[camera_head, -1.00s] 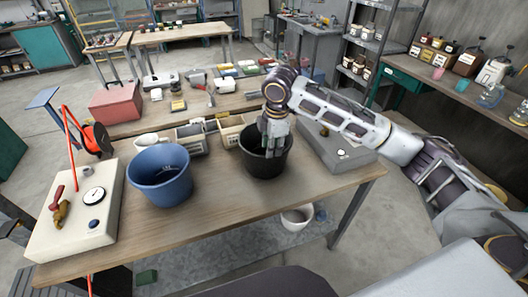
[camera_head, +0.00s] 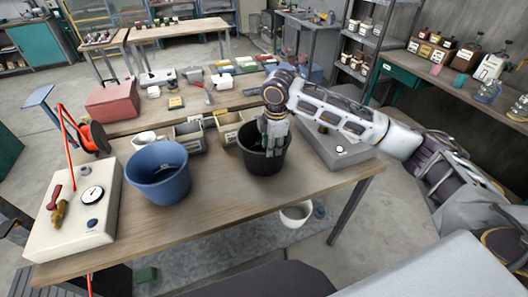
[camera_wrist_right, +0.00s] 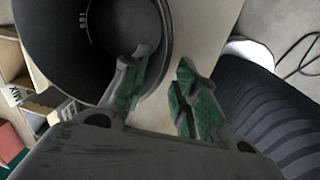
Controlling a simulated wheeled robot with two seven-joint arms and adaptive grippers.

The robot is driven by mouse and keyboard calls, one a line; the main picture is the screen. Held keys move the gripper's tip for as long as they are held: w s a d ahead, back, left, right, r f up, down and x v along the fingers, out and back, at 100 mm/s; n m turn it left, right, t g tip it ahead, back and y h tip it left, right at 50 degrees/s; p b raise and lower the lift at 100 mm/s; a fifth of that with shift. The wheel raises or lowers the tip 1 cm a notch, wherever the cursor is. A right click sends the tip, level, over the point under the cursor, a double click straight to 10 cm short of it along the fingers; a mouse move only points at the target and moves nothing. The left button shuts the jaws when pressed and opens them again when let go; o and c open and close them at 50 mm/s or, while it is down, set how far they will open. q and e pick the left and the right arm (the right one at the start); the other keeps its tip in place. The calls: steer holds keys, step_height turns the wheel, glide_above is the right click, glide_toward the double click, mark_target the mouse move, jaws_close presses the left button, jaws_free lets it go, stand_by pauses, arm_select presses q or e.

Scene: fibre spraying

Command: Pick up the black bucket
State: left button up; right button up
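The black bucket (camera_head: 252,160) stands upright on the wooden table (camera_head: 225,225), right of the blue bucket (camera_head: 158,185). My right gripper (camera_head: 272,152) points down at the black bucket's rim. In the right wrist view, the black bucket (camera_wrist_right: 62,50) fills the upper left. There, the fingers of my right gripper (camera_wrist_right: 165,75) are apart with green pads. The left finger overlaps the bucket's opening and the right finger is beyond its rim, with a gap between them. Whether either finger touches the wall cannot be told. My left gripper is not in view.
A beige box with a gauge (camera_head: 85,225) is at the table's left end. Small parts bins (camera_head: 190,140) stand behind the buckets, and a grey case (camera_head: 345,160) is under my right forearm. A white bucket (camera_head: 296,215) is on the floor. The table's front middle is clear.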

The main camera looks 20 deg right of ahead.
glide_above(270, 166)
steer(key=shift+s+f, duration=0.2)
steer(key=shift+f, duration=1.05)
steer(key=shift+s+f, duration=0.2)
steer(key=shift+f, duration=1.05)
steer(key=shift+f, duration=0.15)
steer(key=shift+w+f+p, duration=0.2)
steer(key=shift+f+p, duration=0.05)
steer(key=shift+f, duration=1)
steer(key=shift+w+f+p, duration=0.2)
steer(key=shift+f, duration=1)
jaws_close()
